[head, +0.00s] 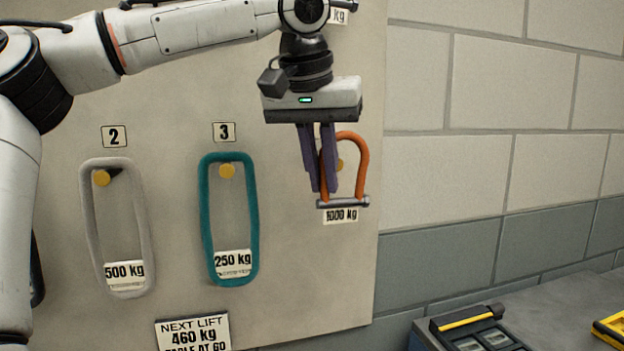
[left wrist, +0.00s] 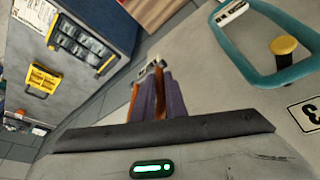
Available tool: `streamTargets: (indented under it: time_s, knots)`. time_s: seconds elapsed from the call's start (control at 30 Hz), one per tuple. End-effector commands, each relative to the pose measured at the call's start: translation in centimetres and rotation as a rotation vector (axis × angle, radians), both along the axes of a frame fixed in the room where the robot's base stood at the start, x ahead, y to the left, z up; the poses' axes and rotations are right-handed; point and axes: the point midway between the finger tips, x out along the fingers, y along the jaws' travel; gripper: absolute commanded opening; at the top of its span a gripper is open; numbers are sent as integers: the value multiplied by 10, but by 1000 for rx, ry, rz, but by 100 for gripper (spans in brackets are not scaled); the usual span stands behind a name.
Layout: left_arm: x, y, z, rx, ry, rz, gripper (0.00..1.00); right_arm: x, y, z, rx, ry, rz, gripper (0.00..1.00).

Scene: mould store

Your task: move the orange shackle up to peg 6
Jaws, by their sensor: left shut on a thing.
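The orange shackle (head: 362,160) is at the right side of the board, bow up and grey pin at the bottom. My left gripper (head: 323,190) points down with its purple fingers shut on the left leg of the shackle. In the left wrist view, strips of the orange shackle (left wrist: 134,101) show beside the fingers (left wrist: 160,72). A yellow peg (head: 340,165) shows partly behind the fingers, inside the bow's outline; I cannot tell whether the shackle rests on it. Peg 6 cannot be identified; no number 6 is readable. My right gripper is not in view.
A grey sling (head: 146,225) hangs at peg 2 and a teal sling (head: 204,225) at peg 3. A lift sign (head: 192,333) is low on the board (head: 290,280). A bench (head: 560,305) with a dark case (head: 480,330) stands at lower right.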

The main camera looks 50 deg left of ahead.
Motion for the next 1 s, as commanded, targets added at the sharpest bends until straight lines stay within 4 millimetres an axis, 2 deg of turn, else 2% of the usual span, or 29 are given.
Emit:
streamTargets:
  time_s: [0.1, 0.37, 0.53, 0.6, 0.7, 1.0]
  knots:
    - [12, 22, 3, -1, -2, 2, 0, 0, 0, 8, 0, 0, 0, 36]
    - [22, 41, 1, 0, -2, 0, 0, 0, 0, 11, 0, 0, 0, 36]
    - [32, 63, 2, 0, -1, 4, 0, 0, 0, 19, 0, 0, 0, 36]
    - [30, 60, -16, -1, 2, -3, 0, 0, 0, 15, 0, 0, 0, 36]
    - [31, 60, -28, 0, -1, -1, 0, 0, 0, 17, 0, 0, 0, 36]
    - [31, 59, -31, 1, -3, 0, 0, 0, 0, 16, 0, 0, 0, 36]
